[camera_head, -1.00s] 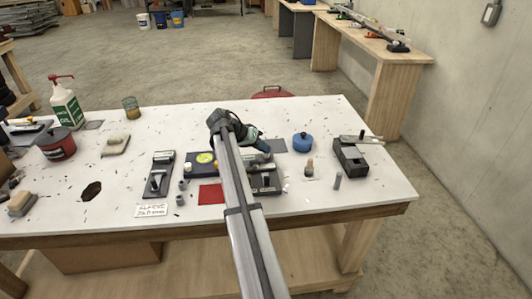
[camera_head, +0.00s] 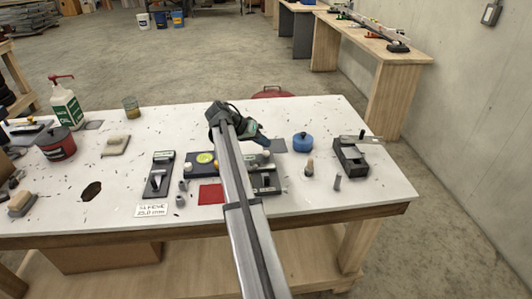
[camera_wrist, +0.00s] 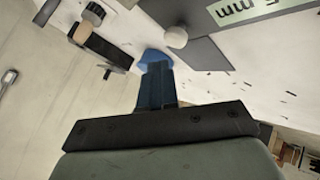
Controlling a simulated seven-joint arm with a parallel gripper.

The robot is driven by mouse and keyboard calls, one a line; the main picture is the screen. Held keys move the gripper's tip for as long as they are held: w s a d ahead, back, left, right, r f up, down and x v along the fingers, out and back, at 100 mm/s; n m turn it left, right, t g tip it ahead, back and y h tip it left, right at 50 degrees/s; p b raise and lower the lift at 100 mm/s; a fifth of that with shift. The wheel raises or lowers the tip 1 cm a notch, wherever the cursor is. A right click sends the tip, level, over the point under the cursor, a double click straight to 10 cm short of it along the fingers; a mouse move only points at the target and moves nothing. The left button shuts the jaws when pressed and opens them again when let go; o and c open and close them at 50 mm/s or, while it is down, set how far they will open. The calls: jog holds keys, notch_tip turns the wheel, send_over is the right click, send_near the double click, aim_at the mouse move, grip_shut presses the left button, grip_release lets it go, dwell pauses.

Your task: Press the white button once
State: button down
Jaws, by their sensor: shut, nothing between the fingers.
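A dark panel (camera_head: 203,171) lies mid-table, partly hidden by my arm. A white round button (camera_wrist: 176,37) stands on a dark plate in the wrist view. A pale knob at the panel's right end (camera_head: 266,153), close below my gripper, appears to be this button. Another pale knob (camera_head: 188,168) sits at the panel's left end. My gripper (camera_head: 267,142) is shut and empty, above the panel's right side. In the wrist view, its blue fingers (camera_wrist: 157,70) are beside the button and look apart from it; whether the button is pressed cannot be told.
A blue round pot (camera_head: 302,143), a wooden-topped peg (camera_head: 309,168) and a dark block device (camera_head: 350,157) stand to the right. A red square (camera_head: 211,194) and a dark switch box (camera_head: 159,175) lie left of my arm. The front right table corner is clear.

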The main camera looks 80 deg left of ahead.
jog(key=shift+r, duration=2.25)
